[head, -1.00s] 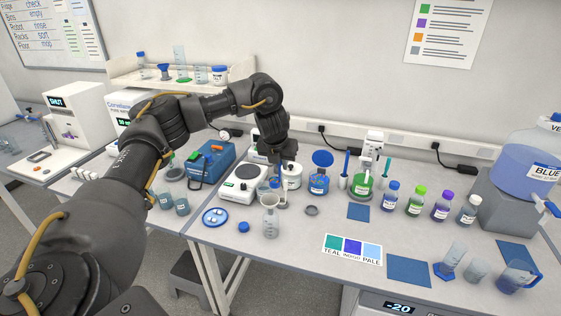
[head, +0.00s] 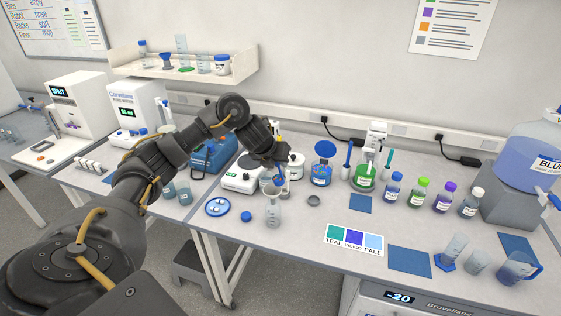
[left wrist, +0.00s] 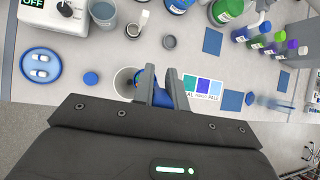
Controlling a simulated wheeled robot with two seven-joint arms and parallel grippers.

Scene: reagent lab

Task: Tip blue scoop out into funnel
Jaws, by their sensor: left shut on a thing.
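My left gripper (head: 282,172) is over the bench near the balance, just above the clear flask (head: 273,209). In the left wrist view its two fingers (left wrist: 165,92) are shut on the blue scoop (left wrist: 159,99). Only a blue part of the scoop shows between them; its bowl and any contents are hard to make out. A pale round mouth (left wrist: 124,83), which looks like the funnel on the flask, lies just left of the fingers, below them. I cannot tell whether the scoop touches it. My right gripper is not in view.
The balance (head: 243,175) stands behind left of the flask. A blue round tray (head: 218,207) and a blue cap (head: 246,216) lie to its left. A small grey dish (head: 313,200) and a colour card (head: 354,240) are to the right. Bottles (head: 393,188) stand further right.

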